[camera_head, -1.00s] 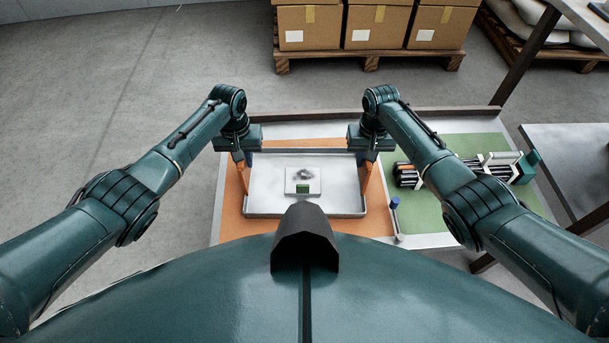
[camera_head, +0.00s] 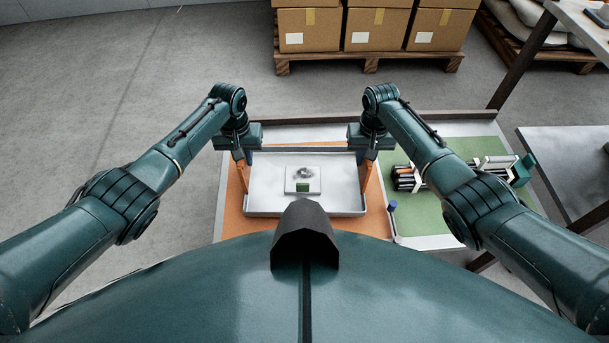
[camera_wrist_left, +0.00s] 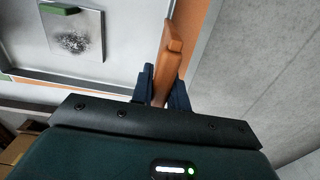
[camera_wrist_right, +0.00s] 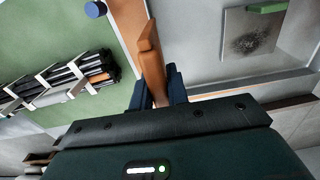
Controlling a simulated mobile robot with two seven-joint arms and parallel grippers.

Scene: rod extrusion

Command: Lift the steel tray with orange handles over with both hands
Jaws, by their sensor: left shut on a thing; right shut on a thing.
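The steel tray (camera_head: 265,207) sits level over an orange mat in the head view, with an orange handle at each side. My left gripper (camera_head: 238,153) is shut on the left handle (camera_wrist_left: 172,42), its dark fingers on either side of it in the left wrist view (camera_wrist_left: 164,85). My right gripper (camera_head: 371,153) is shut on the right handle (camera_wrist_right: 149,48), also seen in the right wrist view (camera_wrist_right: 154,88). The tray carries a pale square plate (camera_head: 294,173) with a dark smudge of grains and a green block (camera_head: 303,187). The tray seems slightly above the mat; the exact gap is unclear.
The orange mat (camera_head: 230,205) lies on the table's left. A green mat (camera_head: 428,212) on the right carries a rack of dark rods (camera_head: 408,180). A blue-topped peg (camera_head: 392,206) stands between them. Boxes on a pallet (camera_head: 370,62) are behind; a grey shelf (camera_head: 570,150) is at right.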

